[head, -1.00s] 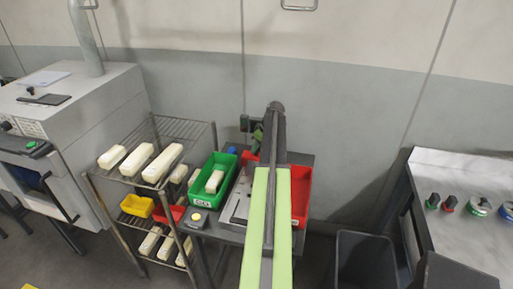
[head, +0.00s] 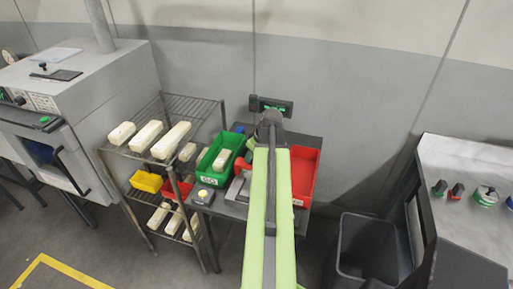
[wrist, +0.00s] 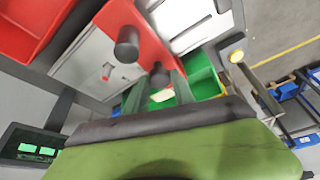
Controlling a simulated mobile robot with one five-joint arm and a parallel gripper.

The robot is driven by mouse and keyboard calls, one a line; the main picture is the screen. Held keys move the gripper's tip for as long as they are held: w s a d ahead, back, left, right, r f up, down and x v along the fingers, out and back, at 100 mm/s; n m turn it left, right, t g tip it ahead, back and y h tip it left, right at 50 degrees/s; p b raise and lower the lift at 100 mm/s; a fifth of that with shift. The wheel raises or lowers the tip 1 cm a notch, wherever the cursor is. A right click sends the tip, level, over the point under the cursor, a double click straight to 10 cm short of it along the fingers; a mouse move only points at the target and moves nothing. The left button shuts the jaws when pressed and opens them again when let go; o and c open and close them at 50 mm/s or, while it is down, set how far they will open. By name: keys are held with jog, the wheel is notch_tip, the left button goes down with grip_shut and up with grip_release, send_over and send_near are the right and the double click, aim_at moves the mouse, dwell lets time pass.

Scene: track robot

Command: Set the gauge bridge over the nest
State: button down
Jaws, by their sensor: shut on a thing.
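A red bridge-like piece (wrist: 151,32) with two dark round posts lies across the grey plates in the wrist view; I take it for the gauge bridge. My gripper (wrist: 160,84) is shut, its fingers around the nearer dark post. A light grey plate (wrist: 88,62) with a small red mark is left of the red piece, probably the nest fixture. I cannot tell whether the red piece touches it. In the head view a bit of grey plate (head: 236,190) shows left of my arm, which hides the gripper and most of the fixture.
A green bin (head: 210,178) with a pale block is left on the table, a red bin (head: 304,180) right. A button box (head: 203,195) is at the front left corner. A green-lit display (head: 272,106) is behind. A wire rack (head: 215,108) with pale blocks stands left.

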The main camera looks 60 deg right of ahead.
jog(key=shift+s+a, duration=0.2)
jog(key=shift+a, duration=0.3)
jog(key=shift+s+a, duration=0.15)
jog(key=shift+a, duration=0.3)
jog(key=c, duration=1.1)
grip_release()
jog(key=shift+a, duration=0.1)
jog(key=p+v, duration=1.6)
jog(key=v, duration=0.1)
jog(key=shift+r, duration=0.25)
